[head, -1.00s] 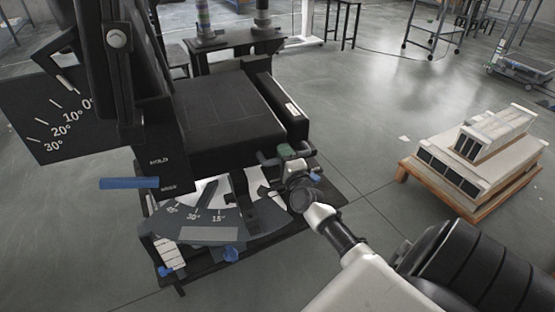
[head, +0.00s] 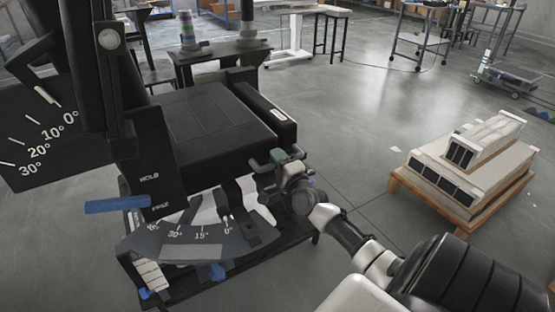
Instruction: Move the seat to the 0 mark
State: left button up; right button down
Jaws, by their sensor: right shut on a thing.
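The seat (head: 215,128) is a black padded block on a dark machine at centre-left. Below its front edge is a dark grey curved scale (head: 190,242) with white marks, including 30°, 15° and 0°. The 0° mark (head: 228,230) shows at the scale's right end, close to a dark bracket (head: 257,226) under the seat. The exact pointer reading is too small to tell. My right gripper (head: 286,172) is at the seat's front right corner, shut on a dark handle (head: 263,164) with a green part. My left gripper is out of view.
A black upright backrest (head: 90,70) with another angle scale (head: 40,135) stands at the left. A blue lever (head: 117,204) sticks out below it. A wooden pallet (head: 450,209) with pale boxes stands at the right. Floor between machine and pallet is clear.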

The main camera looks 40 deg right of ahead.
jog(key=shift+d+r, duration=0.3)
jog(key=shift+r, duration=0.05)
jog(key=c, duration=1.3)
grip_release()
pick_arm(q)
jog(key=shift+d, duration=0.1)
pick_arm(e)
jog(key=shift+d+f, duration=0.1)
jog(key=shift+f, duration=0.05)
jog(key=shift+f, duration=0.2)
jog(key=shift+s+a+f, duration=0.2)
jog(key=shift+s+a, duration=0.1)
jog(key=shift+s, duration=0.15)
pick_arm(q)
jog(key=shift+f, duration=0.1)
pick_arm(e)
jog(key=v, duration=0.9)
jog(key=shift+s, duration=0.4)
